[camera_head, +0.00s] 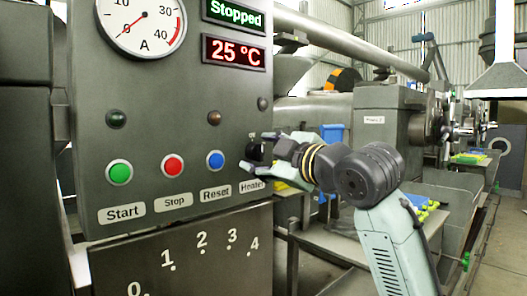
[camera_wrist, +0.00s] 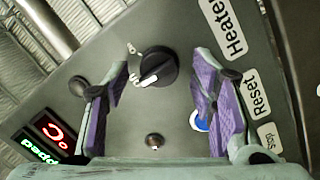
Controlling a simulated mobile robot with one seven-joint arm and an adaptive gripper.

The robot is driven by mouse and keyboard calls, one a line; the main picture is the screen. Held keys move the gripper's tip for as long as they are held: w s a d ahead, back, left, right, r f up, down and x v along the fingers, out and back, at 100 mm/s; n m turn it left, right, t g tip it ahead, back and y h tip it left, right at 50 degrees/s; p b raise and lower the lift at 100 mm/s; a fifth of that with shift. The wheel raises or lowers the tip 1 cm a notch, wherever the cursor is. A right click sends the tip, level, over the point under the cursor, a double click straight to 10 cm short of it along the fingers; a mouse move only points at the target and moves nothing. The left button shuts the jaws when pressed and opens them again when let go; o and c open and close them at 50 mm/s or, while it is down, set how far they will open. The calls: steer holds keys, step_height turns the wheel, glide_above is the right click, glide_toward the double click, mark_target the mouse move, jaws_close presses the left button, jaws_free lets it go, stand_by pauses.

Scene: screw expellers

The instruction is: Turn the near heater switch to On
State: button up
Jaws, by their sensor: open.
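The heater switch (camera_wrist: 158,62) is a round black knob with a white pointer mark, on the grey control panel in the wrist view. Its mark points to the lower left in that view, towards one of two small labels too small to read surely. In the head view the switch (camera_head: 254,150) is partly covered by my gripper, above the "Heater" label (camera_head: 252,186). My gripper (camera_head: 262,155) is at the panel there. In the wrist view its two purple-padded fingers (camera_wrist: 160,80) are open, one on each side of the knob, with gaps and no clear contact.
The blue Reset button (camera_head: 215,160) is left of the switch, close to one finger in the wrist view. Red Stop (camera_head: 172,167) and green Start (camera_head: 119,172) buttons are further left. Displays read "Stopped" (camera_head: 233,13) and "25 °C" (camera_head: 234,52). A small lamp (camera_head: 262,104) sits above the switch.

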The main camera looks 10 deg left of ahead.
steer(key=shift+c, duration=0.3)
steer(key=c, duration=1.1)
